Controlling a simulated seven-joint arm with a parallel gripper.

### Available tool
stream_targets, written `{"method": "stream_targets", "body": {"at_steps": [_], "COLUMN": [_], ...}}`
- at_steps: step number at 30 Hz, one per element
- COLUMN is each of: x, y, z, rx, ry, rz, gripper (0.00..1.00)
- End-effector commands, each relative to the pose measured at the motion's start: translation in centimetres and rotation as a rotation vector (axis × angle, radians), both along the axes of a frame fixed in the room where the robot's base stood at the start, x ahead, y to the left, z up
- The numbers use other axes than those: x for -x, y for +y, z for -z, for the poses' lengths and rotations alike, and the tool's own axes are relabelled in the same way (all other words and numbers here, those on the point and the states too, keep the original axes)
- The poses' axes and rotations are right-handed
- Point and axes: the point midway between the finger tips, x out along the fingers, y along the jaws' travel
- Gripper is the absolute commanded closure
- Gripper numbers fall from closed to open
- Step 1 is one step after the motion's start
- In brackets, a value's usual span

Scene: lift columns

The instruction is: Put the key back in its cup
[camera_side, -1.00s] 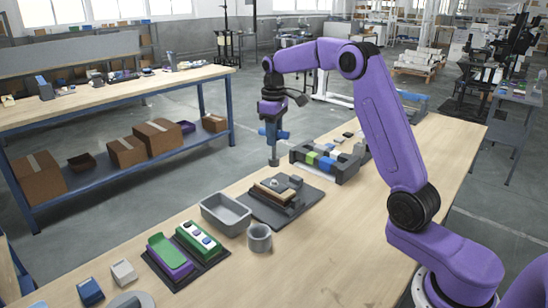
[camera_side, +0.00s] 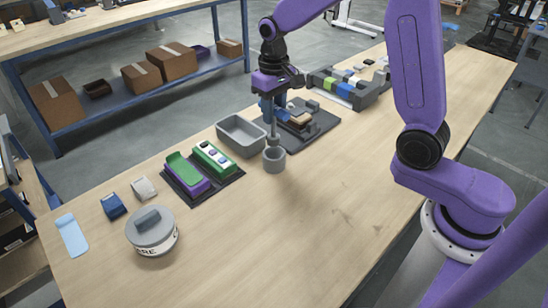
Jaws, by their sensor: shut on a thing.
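My gripper (camera_side: 268,110) points down and is shut on the key (camera_side: 273,137), a grey piece with a thin shaft and a wider lower end. The key hangs upright over the small round grey cup (camera_side: 275,163), which stands on the wooden table. The key's lower end meets the cup's rim in the picture. I cannot tell whether it is just above the mouth or slightly inside it.
A grey open bin (camera_side: 232,143) stands just left of the cup. A dark board (camera_side: 325,124) with stacked parts lies behind. A green-and-purple block set (camera_side: 187,172) and a round lidded tin (camera_side: 152,234) are farther left. The table right of the cup is clear.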

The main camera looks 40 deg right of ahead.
Motion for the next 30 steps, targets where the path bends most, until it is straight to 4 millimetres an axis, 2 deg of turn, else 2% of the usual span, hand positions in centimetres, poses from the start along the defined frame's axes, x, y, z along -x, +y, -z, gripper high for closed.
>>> {"method": "stream_targets", "body": {"at_steps": [3,17,30], "x": [0.2,0.1,0.1], "y": [0.1,0.0,0.0], "z": [1.9,7.0,7.7], "rx": [0.001,0.001,0.0], "ry": [0.005,0.005,0.002], "rz": [0.003,0.001,0.001], "gripper": [1.0,1.0,1.0]}}
